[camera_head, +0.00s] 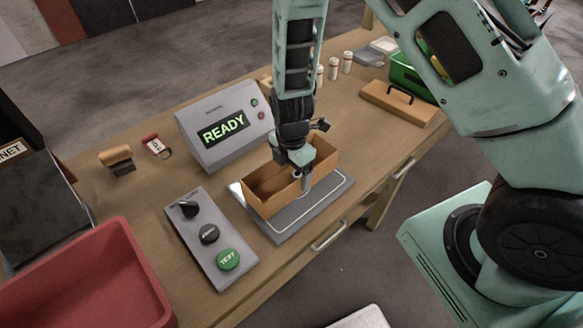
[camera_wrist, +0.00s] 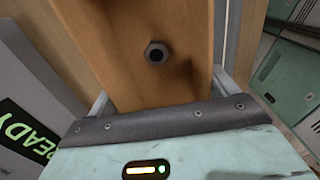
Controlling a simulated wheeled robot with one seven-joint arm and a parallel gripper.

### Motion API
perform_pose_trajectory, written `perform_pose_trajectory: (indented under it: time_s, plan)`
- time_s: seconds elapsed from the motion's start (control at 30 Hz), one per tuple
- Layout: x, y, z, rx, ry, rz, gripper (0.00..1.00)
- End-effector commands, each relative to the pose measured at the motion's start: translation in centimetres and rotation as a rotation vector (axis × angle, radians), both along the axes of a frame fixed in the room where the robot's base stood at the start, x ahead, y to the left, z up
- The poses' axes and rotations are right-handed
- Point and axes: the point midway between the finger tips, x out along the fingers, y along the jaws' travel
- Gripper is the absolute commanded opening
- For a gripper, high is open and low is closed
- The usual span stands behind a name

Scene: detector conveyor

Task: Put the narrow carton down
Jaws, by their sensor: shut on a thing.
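The narrow carton (camera_head: 280,201) is a long, open-topped orange-brown box at the middle of the head view. It is level, over a grey plate (camera_head: 287,231) with a white outline. I cannot tell whether its bottom touches the plate. My gripper (camera_head: 299,178) points down over the carton and is shut on it, with one finger visible against its near long wall. In the wrist view the carton (camera_wrist: 180,25) runs between my fingers, and a dark hex nut (camera_wrist: 157,52) shows on its brown surface.
Behind is a grey console (camera_head: 213,112) reading READY. A red bin (camera_head: 90,275) is at lower left.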

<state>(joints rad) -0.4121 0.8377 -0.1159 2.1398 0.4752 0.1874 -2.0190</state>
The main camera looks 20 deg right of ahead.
Motion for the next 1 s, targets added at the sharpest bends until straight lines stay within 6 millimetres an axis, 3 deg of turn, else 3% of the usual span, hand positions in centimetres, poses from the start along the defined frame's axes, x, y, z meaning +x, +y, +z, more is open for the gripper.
perform_pose_trajectory:
  time_s: [0.4,0.43,0.47,0.83,1.0]
  plan:
    - [0.0,0.0,-0.7,0.0,0.0,-0.001,0.61]
    - [0.0,0.0,-0.5,0.0,0.0,-0.001,0.94]
    - [0.0,0.0,-0.5,0.0,0.0,-0.001,1.0]
    - [0.1,0.1,0.3,0.001,-0.003,0.001,1.0]
    - [0.1,0.1,2.8,0.002,-0.006,0.0,1.0]
